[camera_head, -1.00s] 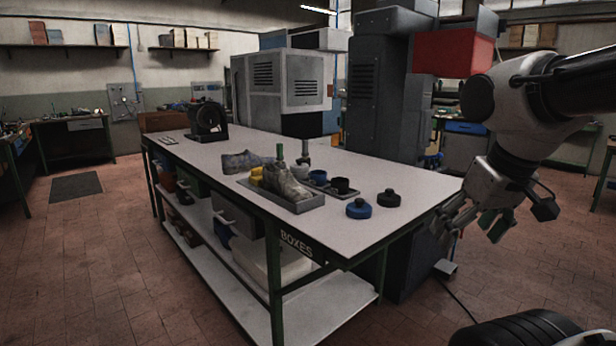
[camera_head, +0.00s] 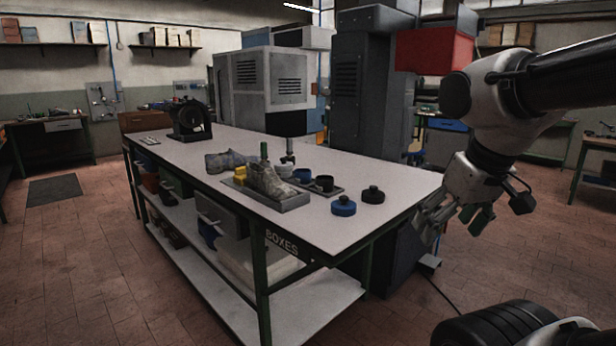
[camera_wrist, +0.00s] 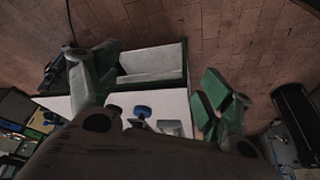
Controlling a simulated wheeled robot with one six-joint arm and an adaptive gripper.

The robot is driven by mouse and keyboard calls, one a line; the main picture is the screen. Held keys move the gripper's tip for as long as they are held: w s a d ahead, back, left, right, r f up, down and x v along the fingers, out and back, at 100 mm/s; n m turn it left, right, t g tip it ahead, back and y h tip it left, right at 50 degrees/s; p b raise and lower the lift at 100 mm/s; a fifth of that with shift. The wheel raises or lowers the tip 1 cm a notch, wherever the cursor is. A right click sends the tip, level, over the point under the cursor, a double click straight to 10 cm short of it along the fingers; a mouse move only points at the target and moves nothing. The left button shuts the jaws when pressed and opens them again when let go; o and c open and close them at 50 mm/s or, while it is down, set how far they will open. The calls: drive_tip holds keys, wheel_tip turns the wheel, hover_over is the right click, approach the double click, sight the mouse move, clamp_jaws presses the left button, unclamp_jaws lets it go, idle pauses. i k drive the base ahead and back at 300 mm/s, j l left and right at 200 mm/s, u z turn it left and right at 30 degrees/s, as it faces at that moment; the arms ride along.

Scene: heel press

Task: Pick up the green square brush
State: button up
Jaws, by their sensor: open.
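A small upright green piece (camera_head: 264,151) stands behind the grey shoe (camera_head: 268,181) on the bench in the head view. It may be the handle of the green square brush, but its lower part is hidden and I cannot tell its shape. My gripper (camera_head: 456,220) is open and empty, beyond the bench's right end and well apart from the green piece. In the wrist view my gripper (camera_wrist: 155,78) shows its two green-padded fingers spread wide. No green brush can be made out between them.
The white-topped bench (camera_head: 350,224) holds a tray (camera_head: 292,206), a blue round brush (camera_head: 343,207), a black round brush (camera_head: 373,195) and a dark machine (camera_head: 190,120). Tall grey machines stand behind it. The bench top is clear toward its right corner.

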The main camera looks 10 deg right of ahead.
sight(264, 157)
drive_tip(key=i+j+z, duration=0.1)
drive_tip(key=j, duration=0.4)
drive_tip(key=i+j, duration=0.15)
drive_tip(key=j, duration=0.4)
drive_tip(key=i+j+z, duration=0.15)
drive_tip(key=j, duration=0.9)
drive_tip(key=i+j+z, duration=0.1)
drive_tip(key=i+j, duration=0.15)
drive_tip(key=i+j+z, duration=0.15)
drive_tip(key=j, duration=0.3)
drive_tip(key=i+j+z, duration=0.1)
drive_tip(key=i+j, duration=0.2)
drive_tip(key=i+j+z, duration=0.1)
drive_tip(key=j, duration=0.4)
drive_tip(key=i+j+z, duration=0.1)
drive_tip(key=i, duration=0.4)
drive_tip(key=i+j, duration=0.2)
drive_tip(key=i, duration=0.25)
drive_tip(key=z, duration=0.05)
